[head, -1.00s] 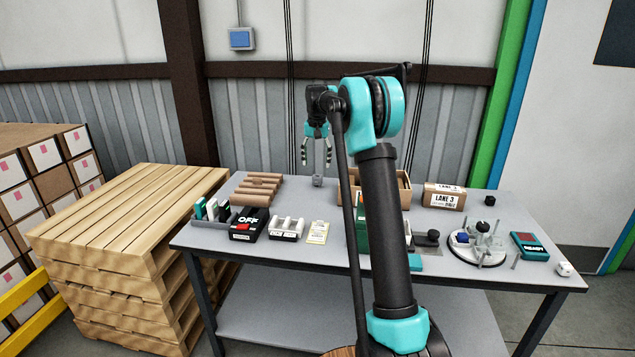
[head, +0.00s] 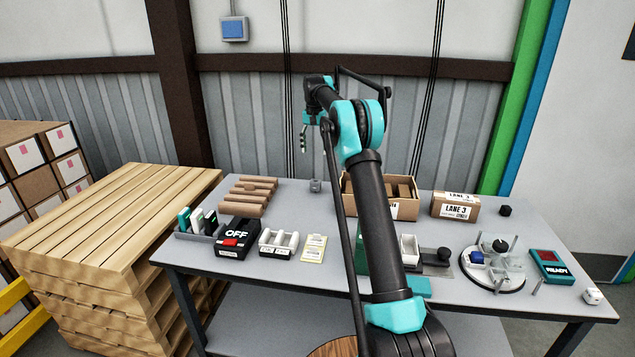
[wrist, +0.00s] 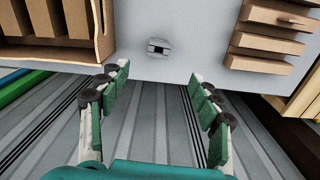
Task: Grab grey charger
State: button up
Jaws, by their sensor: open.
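A small grey block with a dark slot, which looks like the grey charger (head: 316,186), sits alone near the back edge of the table. In the wrist view the grey charger (wrist: 159,47) lies ahead of the fingertips, roughly centred between them. My gripper (head: 303,146) is open and empty, raised above the back edge of the table, up and slightly left of the charger in the head view. In the wrist view my gripper (wrist: 160,75) shows both fingers spread wide, apart from the charger.
An open carton (head: 403,210) stands right of the charger, and a brown ridged rack (head: 247,195) stands left. A closed LANE 3 carton (head: 455,205) is farther right. The table (head: 310,215) is bare around the charger. A corrugated wall (head: 250,120) rises behind.

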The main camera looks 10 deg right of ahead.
aim_at(315, 184)
jog(key=f, duration=1.7)
jog(key=shift+w+d+f, duration=0.2)
jog(key=shift+w+f, duration=0.05)
jog(key=shift+w, duration=0.15)
jog(key=c, duration=1.3)
jog(key=shift+r, duration=0.1)
